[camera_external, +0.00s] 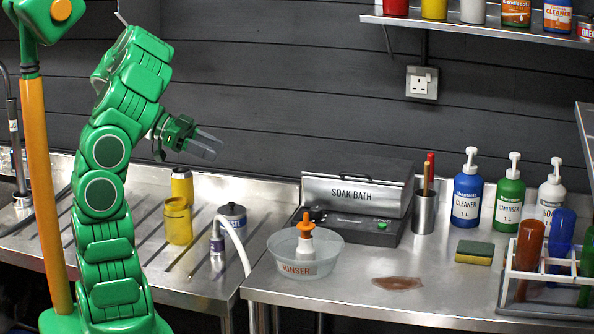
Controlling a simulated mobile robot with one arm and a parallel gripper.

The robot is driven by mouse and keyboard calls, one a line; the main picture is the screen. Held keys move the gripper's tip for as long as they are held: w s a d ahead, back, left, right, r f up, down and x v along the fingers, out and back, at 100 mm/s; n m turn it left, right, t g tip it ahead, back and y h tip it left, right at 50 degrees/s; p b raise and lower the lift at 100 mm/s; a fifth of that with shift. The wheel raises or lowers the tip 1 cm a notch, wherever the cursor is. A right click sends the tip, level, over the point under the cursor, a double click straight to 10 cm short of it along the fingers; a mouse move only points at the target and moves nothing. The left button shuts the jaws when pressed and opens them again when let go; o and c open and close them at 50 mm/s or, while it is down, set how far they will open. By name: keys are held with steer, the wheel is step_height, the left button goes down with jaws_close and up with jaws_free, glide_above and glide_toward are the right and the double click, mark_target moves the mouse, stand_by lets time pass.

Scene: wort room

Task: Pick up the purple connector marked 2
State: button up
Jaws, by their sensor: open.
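My gripper (208,143) is raised above the left steel counter, in front of the dark wall. Its grey fingers point right and it holds nothing visible. A small grey hose connector (217,244) with a dark blue or purple band stands on the counter below and to the right of the gripper, apart from it. A white hose (240,243) arcs from beside it over the counter's edge. I cannot read a 2 on it, and no other clearly purple connector shows. A grey canister (232,218) with a dark bluish top stands just behind it.
Yellow containers (178,221) stand left of the canister. On the right counter are a clear rinser bowl (305,262) with an orange-topped bottle, a soak bath (357,195), pump bottles (466,199), a sponge (474,252), a tube rack (540,275) and a brown spill (397,283).

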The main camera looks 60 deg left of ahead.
mark_target(215, 229)
step_height(215, 229, down, 21)
steer(key=shift+w+f, duration=0.1)
steer(key=shift+w+d+f, duration=0.15)
steer(key=shift+d+f, duration=0.05)
steer(key=shift+f, duration=0.1)
steer(key=shift+x, duration=1.2)
steer(key=shift+c, duration=0.4)
jaws_close()
